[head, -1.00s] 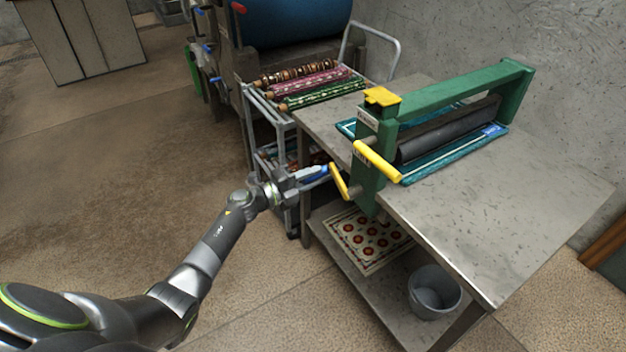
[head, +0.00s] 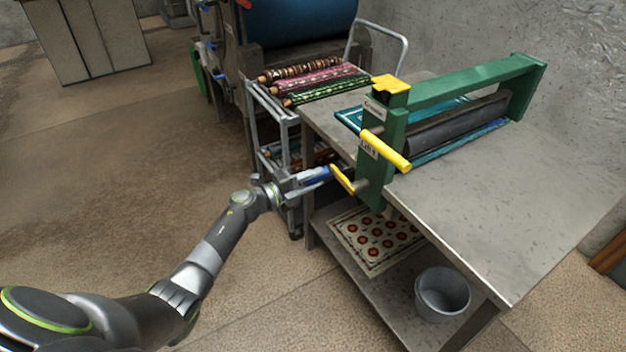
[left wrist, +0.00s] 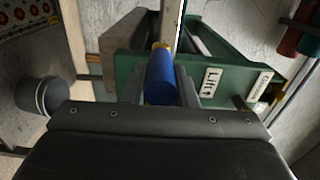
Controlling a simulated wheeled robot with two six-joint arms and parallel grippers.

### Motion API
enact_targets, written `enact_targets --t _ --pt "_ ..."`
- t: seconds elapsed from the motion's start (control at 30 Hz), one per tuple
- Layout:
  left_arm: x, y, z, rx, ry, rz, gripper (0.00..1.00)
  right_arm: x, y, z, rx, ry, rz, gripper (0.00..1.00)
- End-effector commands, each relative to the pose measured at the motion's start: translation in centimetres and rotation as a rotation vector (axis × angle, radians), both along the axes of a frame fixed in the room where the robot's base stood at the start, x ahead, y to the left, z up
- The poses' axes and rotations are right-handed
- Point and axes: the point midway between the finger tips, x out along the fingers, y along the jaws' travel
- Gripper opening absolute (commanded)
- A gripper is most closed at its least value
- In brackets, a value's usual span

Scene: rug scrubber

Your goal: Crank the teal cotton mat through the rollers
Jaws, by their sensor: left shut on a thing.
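The green roller press (head: 460,82) stands on the metal table, with a dark roller (head: 460,123) across it. The teal mat (head: 348,117) shows at the far left side of the rollers, and a narrow teal strip of it (head: 455,144) shows on the near right side. Its middle is hidden by the frame and roller. A yellow crank arm (head: 342,180) sits at the press's near end with a blue handle (head: 315,174), which also fills the middle of the left wrist view (left wrist: 160,78). My left gripper (head: 308,178) is shut on this handle. My right gripper is not in view.
A yellow lever (head: 386,151) juts from the press above the crank. A rack with rolled rugs (head: 310,83) stands behind the table's left end. The lower shelf holds a patterned rug (head: 375,240) and a grey bucket (head: 442,293). The table's right part is clear.

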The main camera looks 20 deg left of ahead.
Motion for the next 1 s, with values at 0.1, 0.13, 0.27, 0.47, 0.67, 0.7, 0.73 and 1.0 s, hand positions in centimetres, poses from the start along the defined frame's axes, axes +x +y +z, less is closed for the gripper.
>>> enact_targets --t 0.1,0.13,0.27,0.47,0.67,0.7,0.73,1.0 --pt "0.1 0.1 0.1 0.002 -0.003 0.002 0.11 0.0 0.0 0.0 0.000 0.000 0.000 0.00" --pt "0.1 0.1 0.0 0.002 -0.003 0.002 0.11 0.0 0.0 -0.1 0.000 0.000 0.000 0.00" --pt "0.0 -0.1 -0.7 0.001 -0.002 0.002 0.11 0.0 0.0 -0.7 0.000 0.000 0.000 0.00" --pt "-0.3 -0.4 -2.7 -0.001 -0.001 0.000 0.11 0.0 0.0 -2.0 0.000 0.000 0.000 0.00" --pt "-0.7 -0.7 -4.6 0.000 0.004 0.000 0.11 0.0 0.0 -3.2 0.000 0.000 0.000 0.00" --pt "-0.7 -0.8 -4.8 0.000 0.005 0.000 0.11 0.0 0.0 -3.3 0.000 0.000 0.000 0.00" --pt "-0.7 -0.8 -4.9 0.001 0.006 0.000 0.11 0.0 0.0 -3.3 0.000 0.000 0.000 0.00" --pt "-0.7 -0.7 -4.8 0.002 0.006 0.004 0.11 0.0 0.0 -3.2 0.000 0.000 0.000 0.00"
